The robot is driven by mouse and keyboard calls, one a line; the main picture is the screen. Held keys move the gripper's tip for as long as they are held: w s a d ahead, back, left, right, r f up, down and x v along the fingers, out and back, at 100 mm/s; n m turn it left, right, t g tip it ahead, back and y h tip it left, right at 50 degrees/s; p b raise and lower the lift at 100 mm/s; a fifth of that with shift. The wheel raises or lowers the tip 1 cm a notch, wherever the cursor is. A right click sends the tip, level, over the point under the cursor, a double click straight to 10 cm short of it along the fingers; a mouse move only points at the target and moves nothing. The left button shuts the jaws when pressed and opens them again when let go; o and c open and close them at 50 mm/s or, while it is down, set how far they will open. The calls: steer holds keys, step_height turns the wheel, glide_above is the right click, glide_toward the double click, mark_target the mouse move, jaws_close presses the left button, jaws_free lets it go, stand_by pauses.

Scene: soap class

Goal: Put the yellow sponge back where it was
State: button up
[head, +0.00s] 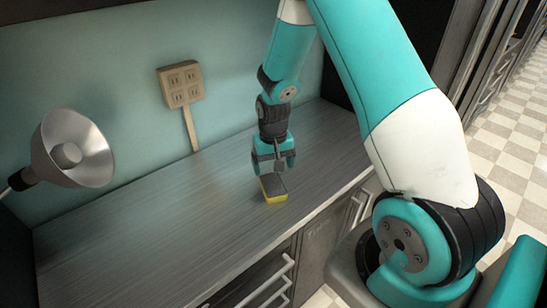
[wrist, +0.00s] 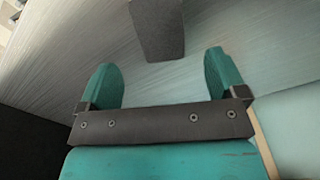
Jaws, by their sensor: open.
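The yellow sponge (head: 274,190) has a dark grey top and yellow sides, and it lies on the grey wood-grain counter. My gripper (head: 271,168) is above and just behind it in the head view, pointing down. In the wrist view, the two teal fingers of my gripper (wrist: 163,80) are spread apart with nothing between them. The sponge's dark top (wrist: 157,28) shows beyond the fingertips at the upper middle of that view. Its yellow sides are not visible there. Whether a fingertip touches the sponge I cannot tell.
A metal lamp (head: 75,148) stands at the left of the counter (head: 150,220). A beige outlet box (head: 181,84) with a strip below it is on the teal wall. Drawers with bar handles (head: 265,285) are under the front edge. The counter left of the sponge is clear.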

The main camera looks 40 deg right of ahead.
steer(key=s+a+r+n+y, duration=0.1)
steer(key=s+a+r+n, duration=0.2)
steer(key=a+r, duration=0.45)
steer(key=s+a+r+n+y, duration=0.1)
steer(key=s+a+r+n, duration=0.1)
steer(key=s+a+r, duration=0.35)
steer(key=s+a+r+n+y, duration=0.1)
steer(key=s+a+r+n, duration=0.2)
steer(key=s+a+r, duration=0.1)
steer(key=s+a+r+n+y, duration=0.1)
steer(key=s+a+r+n, duration=0.2)
steer(key=s, duration=0.6)
step_height(320, 180, up, 3)
steer(key=shift+s+a+f+b, duration=0.1)
steer(key=shift+s+a+b, duration=0.3)
steer(key=shift+a, duration=0.75)
steer(key=shift+w, duration=0.1)
step_height(320, 180, down, 4)
steer(key=b, duration=0.4)
steer(key=shift+f, duration=0.1)
